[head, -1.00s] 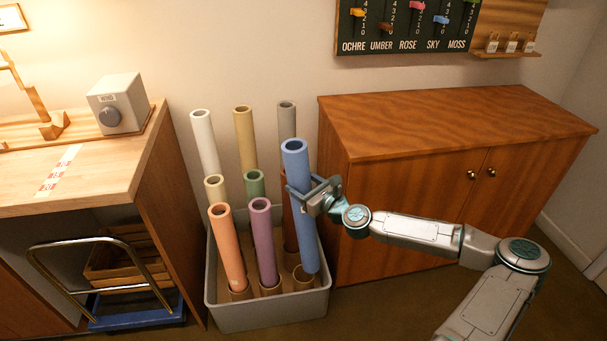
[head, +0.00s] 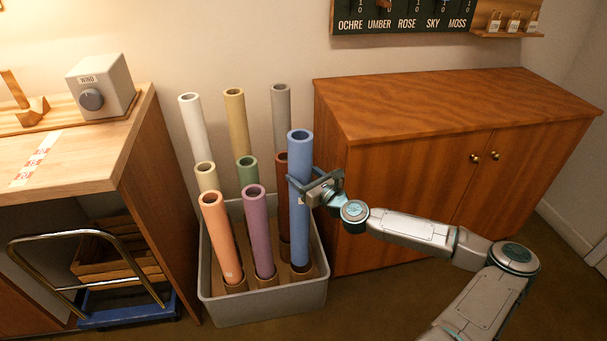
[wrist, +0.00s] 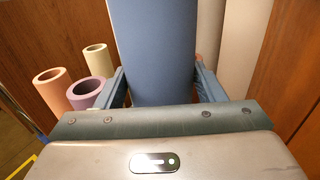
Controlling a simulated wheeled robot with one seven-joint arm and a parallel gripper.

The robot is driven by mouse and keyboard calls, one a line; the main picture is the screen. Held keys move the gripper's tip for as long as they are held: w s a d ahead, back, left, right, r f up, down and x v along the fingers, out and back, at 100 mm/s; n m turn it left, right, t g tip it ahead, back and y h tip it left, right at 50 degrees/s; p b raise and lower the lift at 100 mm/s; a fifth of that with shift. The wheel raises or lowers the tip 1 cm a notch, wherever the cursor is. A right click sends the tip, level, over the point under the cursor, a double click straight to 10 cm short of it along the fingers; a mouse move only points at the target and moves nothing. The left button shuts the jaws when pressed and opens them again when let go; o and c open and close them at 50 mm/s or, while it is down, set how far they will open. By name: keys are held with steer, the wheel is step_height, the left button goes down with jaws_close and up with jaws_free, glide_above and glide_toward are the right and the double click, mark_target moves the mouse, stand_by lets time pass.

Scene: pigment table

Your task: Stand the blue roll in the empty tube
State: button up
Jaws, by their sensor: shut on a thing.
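The blue roll (head: 300,225) stands near upright at the front right of the grey bin. My gripper (head: 304,187) is shut on it at its upper middle, reaching in from the right. The roll's lower end is at the mouth of the short brown tube (head: 301,277) in the bin's front right corner. It looks lined up with the tube, but I cannot tell how far inside it is. In the wrist view the blue roll (wrist: 155,50) fills the space between the two fingers. Its lower end and the tube are out of that view.
The grey bin (head: 265,312) holds several other rolls, with the purple roll (head: 258,235) close on the left and a dark red roll just behind. A wooden cabinet (head: 400,200) stands close on the right. A workbench (head: 95,160) is on the left.

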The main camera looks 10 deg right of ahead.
step_height(320, 180, down, 11)
steer(key=b, duration=0.9)
steer(key=shift+f, duration=0.2)
stand_by(0.3)
steer(key=o, duration=1.5)
steer(key=shift+f, duration=0.1)
steer(key=p+v, duration=0.1)
steer(key=v, duration=1.2)
steer(key=shift+s+d, duration=0.2)
steer(key=shift+s, duration=0.15)
